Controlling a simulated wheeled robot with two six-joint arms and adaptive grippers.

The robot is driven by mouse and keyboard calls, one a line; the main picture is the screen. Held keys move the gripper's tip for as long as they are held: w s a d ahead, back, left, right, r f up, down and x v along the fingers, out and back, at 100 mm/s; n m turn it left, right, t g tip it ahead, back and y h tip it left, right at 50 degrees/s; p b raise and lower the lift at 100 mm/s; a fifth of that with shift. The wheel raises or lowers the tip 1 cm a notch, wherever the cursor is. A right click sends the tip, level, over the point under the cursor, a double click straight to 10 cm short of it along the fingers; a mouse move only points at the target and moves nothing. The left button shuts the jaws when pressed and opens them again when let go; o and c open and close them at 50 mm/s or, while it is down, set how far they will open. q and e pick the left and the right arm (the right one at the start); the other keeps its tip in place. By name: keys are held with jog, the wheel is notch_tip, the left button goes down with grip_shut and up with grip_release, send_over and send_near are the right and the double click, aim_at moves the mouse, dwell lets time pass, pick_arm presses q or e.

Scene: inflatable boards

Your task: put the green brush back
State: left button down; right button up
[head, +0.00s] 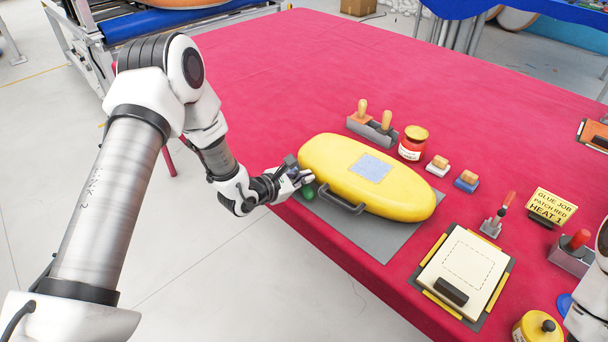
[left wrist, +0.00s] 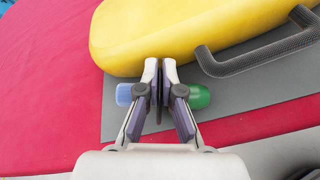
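A green rounded piece, seemingly the green brush (head: 308,192), shows beside my left gripper (head: 304,178) at the near-left end of the yellow board. In the left wrist view the green piece (left wrist: 199,96) is right of the fingers, close to the grey mat. A translucent blue piece (left wrist: 125,94) shows left of them; I cannot tell whether both belong to one brush. The tips of my left gripper (left wrist: 159,68) are close together by the board's edge. The fingers hide what lies between them. Only part of my right arm shows at the right edge.
The yellow inflatable board (head: 400,190) with a black handle (head: 342,201) lies on a grey mat (head: 385,240). A grey rack (head: 366,130) holds two wooden-handled tools. A red jar (head: 412,145), small blocks, a sign (head: 551,206) and a cream pad (head: 465,270) stand right.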

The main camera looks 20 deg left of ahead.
pick_arm(q)
jog(key=shift+f, duration=0.2)
jog(key=c, duration=1.3)
grip_release()
